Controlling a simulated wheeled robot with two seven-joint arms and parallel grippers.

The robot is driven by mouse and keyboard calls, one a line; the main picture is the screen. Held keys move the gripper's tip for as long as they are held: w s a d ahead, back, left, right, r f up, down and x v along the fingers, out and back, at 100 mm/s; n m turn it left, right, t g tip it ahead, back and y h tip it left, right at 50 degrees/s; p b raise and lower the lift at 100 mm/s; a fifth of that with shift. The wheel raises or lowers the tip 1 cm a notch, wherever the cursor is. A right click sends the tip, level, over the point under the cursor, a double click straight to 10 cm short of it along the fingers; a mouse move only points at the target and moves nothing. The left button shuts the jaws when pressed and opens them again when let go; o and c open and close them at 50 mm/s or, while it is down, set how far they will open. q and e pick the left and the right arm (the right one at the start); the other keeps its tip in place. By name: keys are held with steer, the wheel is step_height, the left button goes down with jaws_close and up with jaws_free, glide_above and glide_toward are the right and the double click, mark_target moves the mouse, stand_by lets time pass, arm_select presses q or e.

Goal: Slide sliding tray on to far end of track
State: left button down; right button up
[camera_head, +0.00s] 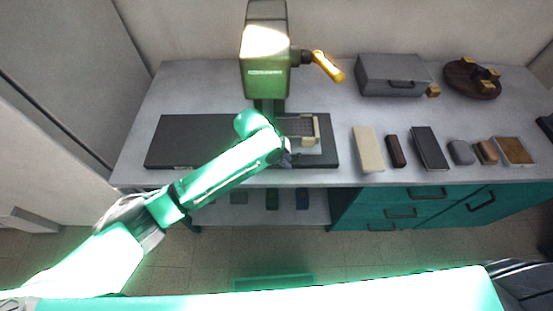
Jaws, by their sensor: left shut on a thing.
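The sliding tray (311,136), with a beige rim and a dark grid-like bed, sits at the right part of the long dark track (190,141). The track lies flat on the worktop under the press (265,60). My left arm reaches in from the lower left and crosses the track. My left gripper (285,158) is at the tray's near left side and is shut on it; the fingertips are small and partly hidden by the wrist. The tray's left part is hidden behind my arm. My right gripper is not in view.
The press has an orange lever (328,66) sticking out to the right. A grey case (394,75) and a round dark stand (472,79) are behind. Several blocks and pads, including a cream one (367,149), line the front right. The track's left part is bare.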

arm_select(q)
steer(key=shift+d+r, duration=0.1)
steer(key=shift+d, duration=0.1)
steer(key=c, duration=0.8)
jaws_free()
steer(key=shift+d, duration=0.15)
steer(key=shift+c, duration=0.2)
steer(key=shift+a+r, duration=0.35)
steer(key=b+v, duration=0.1)
steer(key=v, duration=1.2)
steer(key=shift+r, duration=0.25)
steer(key=shift+s+a, duration=0.1)
steer(key=shift+a, duration=0.05)
